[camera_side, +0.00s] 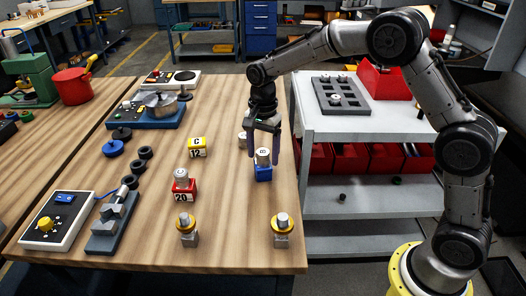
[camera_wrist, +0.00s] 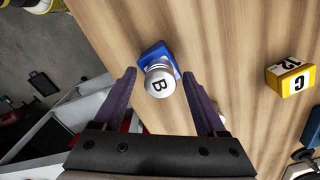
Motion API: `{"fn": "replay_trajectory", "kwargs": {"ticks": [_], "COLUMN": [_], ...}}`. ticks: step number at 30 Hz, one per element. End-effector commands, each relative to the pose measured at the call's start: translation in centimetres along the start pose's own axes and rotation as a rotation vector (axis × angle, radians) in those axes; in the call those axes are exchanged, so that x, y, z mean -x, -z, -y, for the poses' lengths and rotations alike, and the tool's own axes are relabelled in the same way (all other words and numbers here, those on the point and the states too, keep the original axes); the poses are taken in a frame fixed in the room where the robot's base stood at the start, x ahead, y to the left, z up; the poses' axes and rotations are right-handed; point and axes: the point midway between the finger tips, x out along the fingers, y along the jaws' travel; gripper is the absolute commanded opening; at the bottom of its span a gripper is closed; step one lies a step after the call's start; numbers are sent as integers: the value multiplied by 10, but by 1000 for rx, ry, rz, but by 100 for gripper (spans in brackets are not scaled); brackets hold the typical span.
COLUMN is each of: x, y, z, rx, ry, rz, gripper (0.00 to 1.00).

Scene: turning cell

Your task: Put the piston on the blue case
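The blue case (camera_side: 263,174) stands on the wooden bench near its right edge. A silver piston (camera_side: 263,157) stands upright on top of it. In the wrist view the piston (camera_wrist: 159,82) shows a letter B on its end face, with the blue case (camera_wrist: 154,52) partly hidden behind it. My gripper (camera_side: 263,154) points down over them. In the wrist view its fingers (camera_wrist: 160,76) are wide apart on either side of the piston, with gaps on both sides. Nothing is held.
A yellow case (camera_side: 197,147) marked C 12 has a bare top. A red case (camera_side: 184,194) marked 20 carries a metal piece. Another silver piece (camera_side: 242,140) is partly behind a finger. Two yellow-collared parts (camera_side: 187,228) stand in front. A grey cart (camera_side: 390,120) is at right.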

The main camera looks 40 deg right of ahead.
Motion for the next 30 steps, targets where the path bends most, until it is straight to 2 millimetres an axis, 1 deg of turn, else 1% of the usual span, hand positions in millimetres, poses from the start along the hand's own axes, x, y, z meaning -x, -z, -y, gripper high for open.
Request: {"fn": "replay_trajectory", "kwargs": {"ticks": [7,11,14,21,24,27,30], "x": [1,12,28,78,96,110,118], "y": [0,0,0,0,0,0,0], "z": [0,1,1,1,1,1,1], "rx": [0,0,0,0,0,0,0], "ry": [0,4,5,5,3,3,2], "rz": [0,-1,-1,-1,-1,-1,-1], "gripper": [74,74,74,74,74,74,74]}}
